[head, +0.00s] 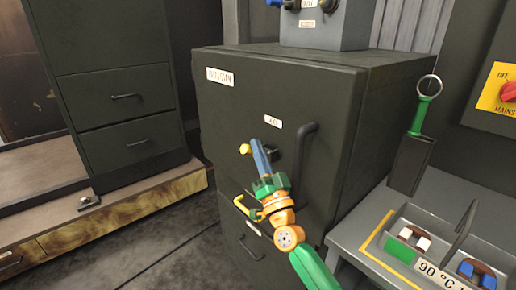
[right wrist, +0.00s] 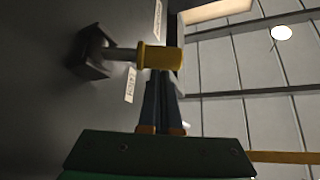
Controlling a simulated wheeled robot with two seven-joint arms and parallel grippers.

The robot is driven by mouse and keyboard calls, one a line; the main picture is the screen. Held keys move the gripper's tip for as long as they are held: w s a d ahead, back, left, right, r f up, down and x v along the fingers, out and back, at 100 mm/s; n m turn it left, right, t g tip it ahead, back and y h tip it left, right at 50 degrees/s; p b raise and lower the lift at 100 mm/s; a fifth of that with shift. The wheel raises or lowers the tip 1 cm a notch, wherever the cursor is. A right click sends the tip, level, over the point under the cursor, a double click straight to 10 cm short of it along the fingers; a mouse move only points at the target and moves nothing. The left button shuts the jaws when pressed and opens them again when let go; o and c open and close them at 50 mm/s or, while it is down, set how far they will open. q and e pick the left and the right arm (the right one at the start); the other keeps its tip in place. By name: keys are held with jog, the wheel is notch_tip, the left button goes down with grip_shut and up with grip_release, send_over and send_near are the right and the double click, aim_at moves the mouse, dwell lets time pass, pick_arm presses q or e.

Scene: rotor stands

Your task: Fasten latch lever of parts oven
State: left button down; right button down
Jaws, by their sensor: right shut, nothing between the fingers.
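The parts oven (head: 225,115) is a dark grey cabinet with white labels on its shut-looking door. Its latch lever has a yellow grip (head: 245,149), at the left of my right gripper's fingers. In the right wrist view the lever's yellow grip (right wrist: 160,57) sits on a grey rod from a dark block (right wrist: 92,52) on the door. My right gripper (head: 256,143) is shut and empty, its blue fingers pointing up beside the lever. In the right wrist view its fingertips (right wrist: 161,74) end at the yellow grip; I cannot tell whether they touch. My left gripper is out of view.
A dark door handle (head: 302,150) stands out to the right of the latch. A grey box (head: 328,27) stands on the oven. At right are a bench with a tray (head: 405,262), a green-handled ring tool (head: 425,105) and a yellow mains panel (head: 495,88). Drawers (head: 125,115) stand at left.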

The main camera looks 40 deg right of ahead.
jog(key=shift+a+f+b, duration=0.25)
jog(key=shift+f+b, duration=0.15)
jog(key=shift+b, duration=0.1)
dwell(0.5)
notch_tip(320, 180, down, 6)
jog(key=n+y+b, duration=0.2)
jog(key=b, duration=0.3)
jog(key=shift+a+n+t, duration=0.3)
jog(key=shift+t, duration=0.1)
jog(key=shift+s+f, duration=0.1)
jog(key=shift+f, duration=0.1)
dwell(0.4)
